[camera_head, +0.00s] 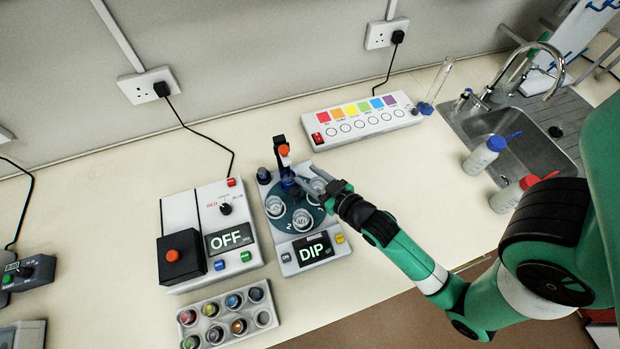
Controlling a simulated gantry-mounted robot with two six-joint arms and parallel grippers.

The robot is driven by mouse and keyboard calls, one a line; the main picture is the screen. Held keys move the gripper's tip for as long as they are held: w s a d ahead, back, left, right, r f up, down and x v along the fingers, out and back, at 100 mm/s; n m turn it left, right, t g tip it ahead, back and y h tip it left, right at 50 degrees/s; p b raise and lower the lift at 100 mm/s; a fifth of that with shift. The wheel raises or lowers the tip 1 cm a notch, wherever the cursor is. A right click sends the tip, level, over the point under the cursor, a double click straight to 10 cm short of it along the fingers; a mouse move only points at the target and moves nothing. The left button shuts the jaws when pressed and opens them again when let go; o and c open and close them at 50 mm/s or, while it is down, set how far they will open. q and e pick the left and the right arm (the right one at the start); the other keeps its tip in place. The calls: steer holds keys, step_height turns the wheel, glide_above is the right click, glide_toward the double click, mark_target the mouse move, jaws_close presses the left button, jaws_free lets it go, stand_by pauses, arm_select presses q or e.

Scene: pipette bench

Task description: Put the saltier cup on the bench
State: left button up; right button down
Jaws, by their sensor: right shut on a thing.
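A conductivity-type meter (287,245) with a round dark turntable (290,222) stands mid-bench; its screen reads "DIP". Clear cups sit on the turntable, one at its left (275,207) and one at its front (302,220). A third cup (317,186) is at its right side, partly hidden by my right gripper (318,181). The gripper is shut on this cup, at the turntable. An orange-topped probe (284,152) stands over a dark blue part at the turntable's back. Which cup is saltier cannot be told. My left gripper is not in view.
A box reading "OFF" (208,236) stands left of the meter. A rack of coloured pots (228,316) is in front. A colour-panel box (362,122) stands behind. White bottles (484,155) stand by the sink (520,150) at right. Bare bench (420,190) lies right of the meter.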

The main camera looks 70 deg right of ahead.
mark_target(314, 186)
steer(key=f+b, duration=0.2)
steer(key=d+f+b, duration=0.1)
steer(key=f, duration=0.1)
steer(key=shift+w+b, duration=0.3)
steer(key=shift+s+a+r, duration=0.1)
steer(key=shift+s+a, duration=0.05)
steer(key=shift+a, duration=0.15)
steer(key=shift+d, duration=0.1)
steer(key=shift+c, duration=1.4)
jaws_free()
